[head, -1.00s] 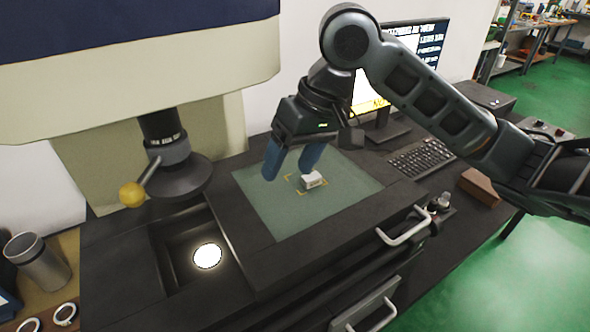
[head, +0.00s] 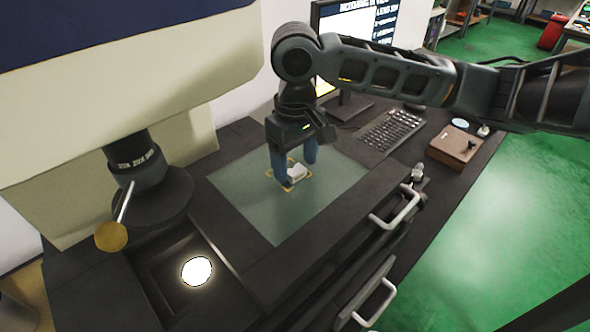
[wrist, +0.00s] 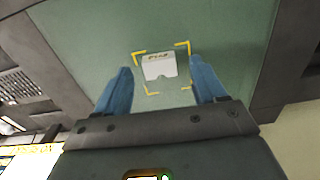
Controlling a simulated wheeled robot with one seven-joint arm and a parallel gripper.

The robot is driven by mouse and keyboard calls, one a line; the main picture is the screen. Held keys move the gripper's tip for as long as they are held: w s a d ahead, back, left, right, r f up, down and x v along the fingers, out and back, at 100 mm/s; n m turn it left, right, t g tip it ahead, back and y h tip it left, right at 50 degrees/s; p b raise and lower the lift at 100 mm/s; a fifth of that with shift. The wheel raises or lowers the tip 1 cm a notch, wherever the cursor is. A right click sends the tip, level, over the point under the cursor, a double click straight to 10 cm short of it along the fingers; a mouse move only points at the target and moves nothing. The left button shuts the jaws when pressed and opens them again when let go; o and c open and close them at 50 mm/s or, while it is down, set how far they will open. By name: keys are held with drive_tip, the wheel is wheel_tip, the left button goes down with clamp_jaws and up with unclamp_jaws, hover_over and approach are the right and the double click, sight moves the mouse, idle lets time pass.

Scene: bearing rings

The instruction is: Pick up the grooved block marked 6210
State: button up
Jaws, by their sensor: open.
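The grooved block (head: 296,174) is small and white. It sits on the green mat (head: 270,215) inside yellow corner marks. In the wrist view the block (wrist: 158,68) shows a notch on its near edge and dark lettering on its far part, too small to read surely. My gripper (head: 294,172) is open, with its blue fingers pointing down around the block's place. In the wrist view my gripper (wrist: 160,80) has one finger on each side, with gaps between them and the block. The block appears just beyond the fingertips, and I cannot tell the exact height between them.
A large machine with a lens column (head: 140,170) and yellow knob stands at left, beside a lit round window (head: 197,271). A keyboard (head: 392,130), a monitor (head: 350,40) and a brown box (head: 455,147) stand behind and right. Metal handles (head: 395,210) stick out in front.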

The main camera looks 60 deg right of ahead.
drive_tip(key=shift+f, duration=0.5)
drive_tip(key=c, duration=1.2)
